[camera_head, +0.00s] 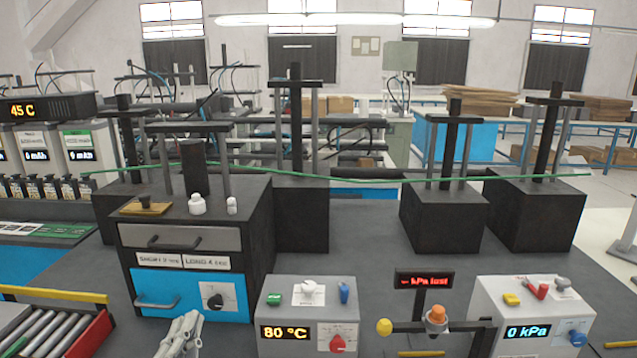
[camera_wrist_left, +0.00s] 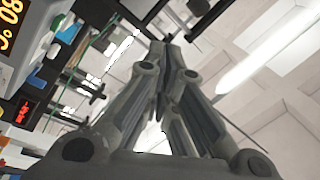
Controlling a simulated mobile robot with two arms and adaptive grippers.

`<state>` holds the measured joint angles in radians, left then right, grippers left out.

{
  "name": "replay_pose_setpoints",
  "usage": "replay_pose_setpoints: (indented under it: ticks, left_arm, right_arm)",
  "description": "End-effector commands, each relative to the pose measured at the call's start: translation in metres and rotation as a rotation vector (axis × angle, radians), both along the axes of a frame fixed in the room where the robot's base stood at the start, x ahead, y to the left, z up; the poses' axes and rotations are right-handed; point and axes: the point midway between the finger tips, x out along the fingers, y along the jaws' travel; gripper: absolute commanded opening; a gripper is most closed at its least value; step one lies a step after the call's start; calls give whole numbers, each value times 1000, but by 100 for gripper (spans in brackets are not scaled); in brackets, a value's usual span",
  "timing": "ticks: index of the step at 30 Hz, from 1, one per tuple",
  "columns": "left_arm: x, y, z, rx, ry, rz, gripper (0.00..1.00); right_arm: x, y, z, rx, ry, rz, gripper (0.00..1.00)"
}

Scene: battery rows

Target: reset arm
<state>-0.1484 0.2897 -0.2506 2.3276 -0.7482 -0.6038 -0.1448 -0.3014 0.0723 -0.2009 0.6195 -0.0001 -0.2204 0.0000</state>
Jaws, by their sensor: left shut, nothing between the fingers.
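My left gripper (camera_head: 184,322) shows at the bottom of the head view, in front of the black cabinet with the blue lower drawer (camera_head: 160,302). Its grey fingers point up and are closed together with nothing between them. In the left wrist view the same gripper (camera_wrist_left: 166,45) has its fingertips together, with the ceiling and a lamp behind. It looks apart from the cabinet and the boxes. My right gripper is not in view.
A white control box reading 80 °C (camera_head: 308,312) stands right of my left gripper. A 0 kPa box (camera_head: 532,315) is farther right. A roller conveyor (camera_head: 62,335) is at the lower left. Black press blocks (camera_head: 447,220) stand behind. Grey table top (camera_head: 365,240) between them is clear.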

Motion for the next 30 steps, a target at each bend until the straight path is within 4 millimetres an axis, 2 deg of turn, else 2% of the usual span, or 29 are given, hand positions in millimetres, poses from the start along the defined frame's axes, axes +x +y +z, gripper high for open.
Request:
replay_pose_setpoints:
  ticks: [1,3,6,9,12,15,20,22,26,30]
  left_arm:
    - [-9,12,-34,-105,119,43,0]
    - [-27,23,-80,-242,285,104,0]
    - [-64,29,-144,-419,526,185,0]
    - [-107,25,-193,-556,744,253,0]
    - [-149,17,-228,-657,928,307,0]
    - [-190,5,-251,-735,1090,349,0]
    - [-253,-14,-273,-832,1329,403,0]
    - [-242,-13,-295,-820,1320,404,0]
    - [-234,-14,-330,-814,1331,409,0]
    - [-230,-15,-376,-809,1348,416,0]
  right_arm:
    - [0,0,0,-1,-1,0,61]
    - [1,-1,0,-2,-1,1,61]
    - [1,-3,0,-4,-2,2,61]
    - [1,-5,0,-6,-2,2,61]
    - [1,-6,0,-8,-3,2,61]
    - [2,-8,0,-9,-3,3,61]
    - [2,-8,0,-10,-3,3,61]
    - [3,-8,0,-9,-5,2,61]
    - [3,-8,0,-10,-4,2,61]
    - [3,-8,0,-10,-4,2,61]
